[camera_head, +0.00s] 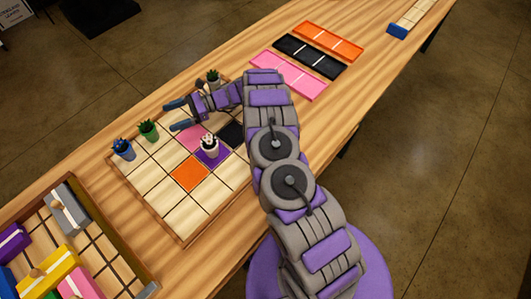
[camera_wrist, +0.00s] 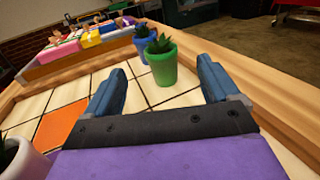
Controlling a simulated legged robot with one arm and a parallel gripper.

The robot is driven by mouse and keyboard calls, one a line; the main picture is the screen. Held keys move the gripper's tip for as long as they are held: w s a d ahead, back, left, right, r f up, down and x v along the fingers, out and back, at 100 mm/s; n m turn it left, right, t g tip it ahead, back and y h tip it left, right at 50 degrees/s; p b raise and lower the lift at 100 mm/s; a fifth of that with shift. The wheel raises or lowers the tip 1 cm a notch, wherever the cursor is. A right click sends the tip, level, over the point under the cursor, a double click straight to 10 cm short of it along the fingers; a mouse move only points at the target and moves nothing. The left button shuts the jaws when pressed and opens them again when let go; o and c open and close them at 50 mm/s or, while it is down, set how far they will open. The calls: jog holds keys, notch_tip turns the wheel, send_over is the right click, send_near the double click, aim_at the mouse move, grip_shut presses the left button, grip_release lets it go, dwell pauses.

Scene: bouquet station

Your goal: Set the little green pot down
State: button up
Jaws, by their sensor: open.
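The little green pot (camera_head: 148,132) holds a small spiky plant and stands upright on the gridded wooden tray (camera_head: 187,216), near its far-left edge. In the wrist view the green pot (camera_wrist: 162,68) is straight ahead of my gripper (camera_wrist: 160,80), seen between the two blue fingers. My gripper (camera_head: 176,115) is open and low over the tray, with its fingers pointing at the pot. In the head view there is a gap between fingertips and pot. Nothing is held.
A blue pot (camera_head: 123,151) stands just left of the green one. A white pot (camera_head: 209,149) stands on a purple tile mid-tray, and another pot (camera_head: 212,84) stands behind my wrist. A box of coloured blocks (camera_head: 120,262) is at lower left. Pink, black and orange trays (camera_head: 290,76) lie beyond.

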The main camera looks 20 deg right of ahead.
jog(key=shift+r, duration=0.1)
jog(key=s+d+r+n+g+h, duration=0.3)
jog(key=s+r+n+h, duration=0.5)
jog(key=s+r, duration=1.05)
jog(key=s+d+r+n+t+h, duration=0.1)
jog(key=s+d+n+t+h, duration=0.3)
jog(key=s+d, duration=1.9)
jog(key=s+n+h, duration=0.3)
jog(key=n+h, duration=0.1)
jog(key=h, duration=0.1)
jog(key=shift+r+h, duration=0.15)
jog(key=shift+h, duration=0.25)
